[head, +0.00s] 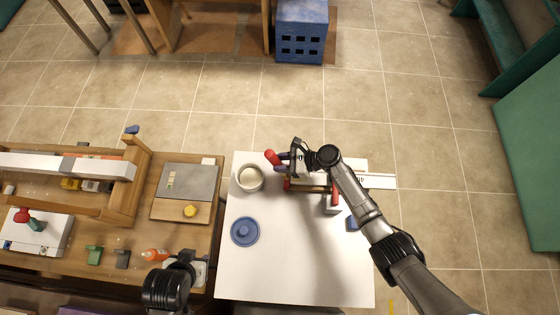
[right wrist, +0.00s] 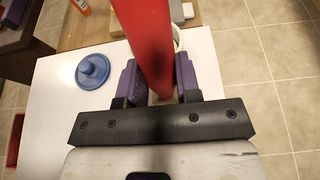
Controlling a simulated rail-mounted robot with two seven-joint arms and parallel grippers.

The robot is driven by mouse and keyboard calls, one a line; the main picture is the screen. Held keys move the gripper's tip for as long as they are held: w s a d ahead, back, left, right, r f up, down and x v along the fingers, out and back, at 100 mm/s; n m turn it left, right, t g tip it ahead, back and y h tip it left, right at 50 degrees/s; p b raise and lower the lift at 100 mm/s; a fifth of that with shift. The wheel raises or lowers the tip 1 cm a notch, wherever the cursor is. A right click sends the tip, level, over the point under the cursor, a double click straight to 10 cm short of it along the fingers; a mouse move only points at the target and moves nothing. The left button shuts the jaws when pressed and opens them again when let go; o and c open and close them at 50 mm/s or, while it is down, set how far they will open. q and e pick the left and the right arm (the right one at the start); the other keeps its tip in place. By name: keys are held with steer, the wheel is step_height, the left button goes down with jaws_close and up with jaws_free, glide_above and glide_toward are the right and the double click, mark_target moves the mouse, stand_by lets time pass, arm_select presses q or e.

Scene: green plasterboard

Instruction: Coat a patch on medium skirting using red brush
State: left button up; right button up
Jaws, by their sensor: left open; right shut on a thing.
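The red brush (head: 272,157) is held by its handle in my right gripper (head: 293,160), above the back of the white table. In the right wrist view its red handle (right wrist: 147,40) runs between the two purple finger pads. The bristles cannot be made out. The white skirting (head: 378,180) lies across the back right of the table, its right end past the table edge; my right arm and gripper partly hide it. An open white pot (head: 250,178) with pale contents stands left of the gripper. My left gripper (head: 185,263) is open, low at the left, near the workbench.
A blue round lid (head: 245,231) lies on the white table (head: 285,270); it also shows in the right wrist view (right wrist: 92,72). Red and grey parts (head: 335,201) sit by the skirting. An orange bottle (head: 156,254) is near my left gripper. The table's front middle is clear.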

steer(key=shift+s+d+r, duration=0.15)
steer(key=shift+d, duration=0.5)
steer(key=s+d+p, duration=0.1)
steer(key=d+p, duration=0.1)
steer(key=d, duration=0.5)
steer(key=shift+d, duration=0.4)
stand_by(0.7)
step_height(320, 180, up, 7)
steer(key=p, duration=0.7)
stand_by(0.6)
